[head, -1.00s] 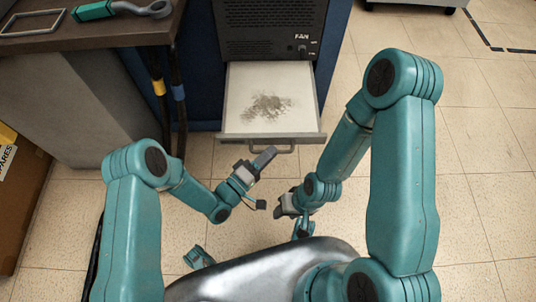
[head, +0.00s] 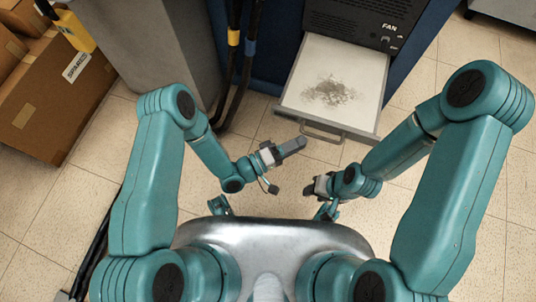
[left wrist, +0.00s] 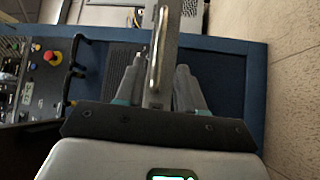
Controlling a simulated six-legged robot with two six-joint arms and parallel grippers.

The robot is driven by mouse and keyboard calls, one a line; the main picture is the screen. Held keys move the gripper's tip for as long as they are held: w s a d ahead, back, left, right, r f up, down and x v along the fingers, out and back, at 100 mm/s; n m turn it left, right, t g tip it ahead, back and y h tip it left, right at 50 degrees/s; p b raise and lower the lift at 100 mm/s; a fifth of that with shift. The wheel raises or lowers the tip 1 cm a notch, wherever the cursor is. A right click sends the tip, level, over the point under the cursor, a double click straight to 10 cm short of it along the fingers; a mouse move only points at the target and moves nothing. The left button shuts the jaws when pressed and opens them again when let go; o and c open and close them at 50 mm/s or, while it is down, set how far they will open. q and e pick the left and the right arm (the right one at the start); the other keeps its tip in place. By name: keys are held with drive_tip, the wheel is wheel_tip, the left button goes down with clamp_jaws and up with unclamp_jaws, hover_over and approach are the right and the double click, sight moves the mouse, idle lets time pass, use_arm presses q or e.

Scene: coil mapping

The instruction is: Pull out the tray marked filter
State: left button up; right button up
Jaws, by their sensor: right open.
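A pale grey tray (head: 308,62) sticks out of the blue cabinet in the head view, with a dark dusty patch on its floor. Its front handle (head: 322,133) faces me. No filter marking is readable on it. My left gripper (head: 298,144) is just in front of and left of the handle. In the left wrist view its two fingers are apart, with the grey tray front (left wrist: 168,40) and handle (left wrist: 156,62) seen between them; I cannot tell if they touch. My right gripper (head: 310,188) is open and empty, lower and nearer my body.
A dark panel (head: 350,18) marked FAN sits above the tray. Black cables (head: 240,60) hang beside a grey bin or pedestal (head: 150,50) to the left. Cardboard boxes (head: 55,100), one marked SPARES, stand at far left. Tiled floor (head: 260,190) is clear around the grippers.

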use_arm(q)
drive_tip(key=v, duration=0.9)
drive_tip(key=shift+a+p, duration=0.3)
drive_tip(key=shift+p, duration=0.1)
drive_tip(key=shift+s+f, duration=0.1)
drive_tip(key=shift+s, duration=0.05)
